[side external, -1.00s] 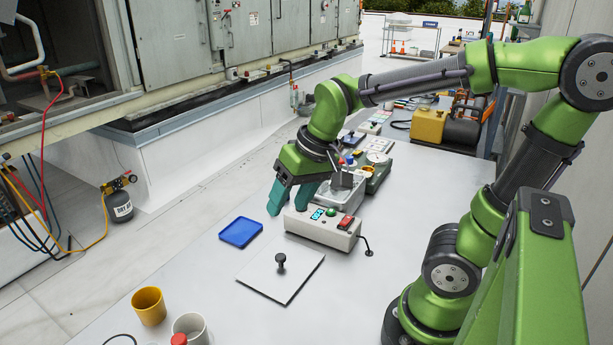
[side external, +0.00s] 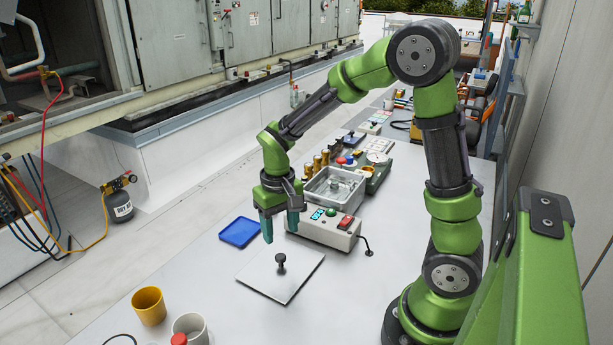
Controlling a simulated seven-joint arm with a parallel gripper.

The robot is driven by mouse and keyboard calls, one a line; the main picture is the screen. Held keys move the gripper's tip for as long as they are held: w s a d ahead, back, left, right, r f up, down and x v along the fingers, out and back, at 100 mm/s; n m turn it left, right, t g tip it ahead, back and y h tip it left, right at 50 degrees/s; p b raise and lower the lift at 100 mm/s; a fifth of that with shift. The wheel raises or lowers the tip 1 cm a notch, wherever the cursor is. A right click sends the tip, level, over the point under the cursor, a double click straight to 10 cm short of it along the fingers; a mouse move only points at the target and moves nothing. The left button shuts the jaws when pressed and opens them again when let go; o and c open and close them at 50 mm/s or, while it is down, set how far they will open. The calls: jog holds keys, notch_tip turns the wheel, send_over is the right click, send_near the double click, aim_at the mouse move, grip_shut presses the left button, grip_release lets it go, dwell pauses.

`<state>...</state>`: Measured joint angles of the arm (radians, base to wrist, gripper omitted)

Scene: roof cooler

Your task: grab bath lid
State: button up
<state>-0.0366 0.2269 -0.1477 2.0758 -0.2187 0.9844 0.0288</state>
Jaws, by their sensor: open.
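The bath lid looks to be the flat square metal plate (side external: 264,280) with a black knob (side external: 281,262) standing upright at its middle. It lies on the grey table. My gripper (side external: 280,236) points down above the knob, with its two teal fingers spread apart and nothing between them. The fingertips appear a little higher than the knob and not touching it. The bath unit (side external: 328,229) has a display, a green button and a red switch, and its open metal basin (side external: 352,199) shows behind the panel.
A blue tray (side external: 240,232) lies left of my gripper. A yellow cup (side external: 149,306) and a grey cup (side external: 190,325) stand at the front left. Several brass-coloured cylinders (side external: 317,163) stand behind the basin. The table right of the plate is clear.

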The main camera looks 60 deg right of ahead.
aim_at(280, 255)
jog(key=f, duration=0.7)
jog(key=shift+a+f, duration=0.15)
jog(key=shift+a, duration=0.05)
jog(key=shift+c, duration=0.3)
jog(key=shift+w, duration=0.1)
grip_shut()
